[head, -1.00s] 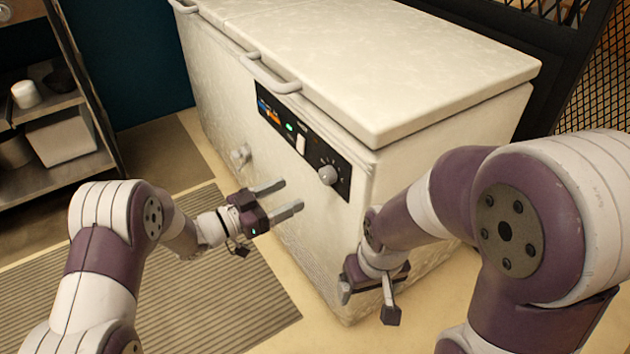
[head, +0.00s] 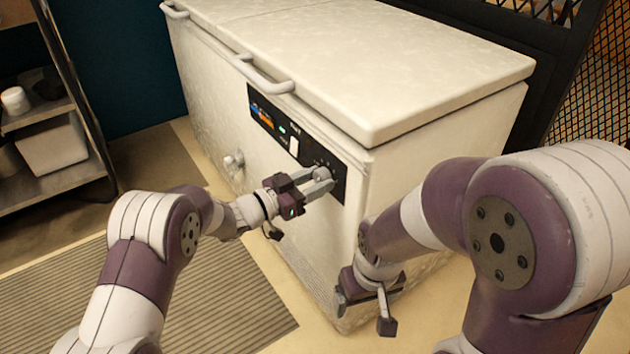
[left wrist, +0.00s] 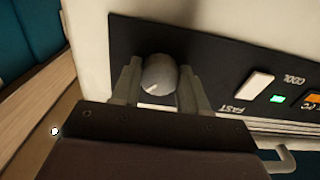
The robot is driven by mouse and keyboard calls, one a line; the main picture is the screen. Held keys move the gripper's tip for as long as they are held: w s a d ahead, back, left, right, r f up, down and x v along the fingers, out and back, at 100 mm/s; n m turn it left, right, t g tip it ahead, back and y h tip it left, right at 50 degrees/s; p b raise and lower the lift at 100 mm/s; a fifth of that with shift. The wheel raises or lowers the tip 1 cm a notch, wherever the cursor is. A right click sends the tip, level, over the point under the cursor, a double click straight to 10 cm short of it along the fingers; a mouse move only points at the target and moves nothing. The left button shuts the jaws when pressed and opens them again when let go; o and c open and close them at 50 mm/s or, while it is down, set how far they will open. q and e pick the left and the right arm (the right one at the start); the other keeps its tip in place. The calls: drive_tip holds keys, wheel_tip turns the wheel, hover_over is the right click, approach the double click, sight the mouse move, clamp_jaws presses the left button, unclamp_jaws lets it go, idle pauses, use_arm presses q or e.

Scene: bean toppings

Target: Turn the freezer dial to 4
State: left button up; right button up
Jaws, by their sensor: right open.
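The white chest freezer (head: 210,120) has a black control panel on its front. The round grey freezer dial (head: 322,174) is at the panel's right end, mostly hidden by my left gripper (head: 321,180) in the head view. In the left wrist view, the dial (left wrist: 158,75) sits between the two fingers of my left gripper (left wrist: 158,85), which look closed against its sides. A white pointer mark shows on the dial's lower left in that view; its number cannot be read. My right gripper (head: 362,312) is open and empty, low by the freezer's front corner.
A white rocker switch (left wrist: 254,85) and a green light (left wrist: 278,99) are on the panel beside the dial. A lid handle (head: 265,80) juts out above. A metal shelf (head: 50,130) stands at the left. A striped mat (head: 200,295) lies on the floor.

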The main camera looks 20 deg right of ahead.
use_arm(q)
drive_tip(key=shift+m, duration=0.4)
drive_tip(key=m, duration=0.2)
drive_tip(key=shift+f+m+b, duration=0.1)
drive_tip(key=shift+m+b, duration=0.25)
drive_tip(key=shift+m, duration=0.05)
drive_tip(key=shift+m+b, duration=0.7)
drive_tip(key=shift+m, duration=1.4)
drive_tip(key=o, duration=1.1)
drive_tip(key=shift+c, duration=0.2)
drive_tip(key=shift+a, duration=0.1)
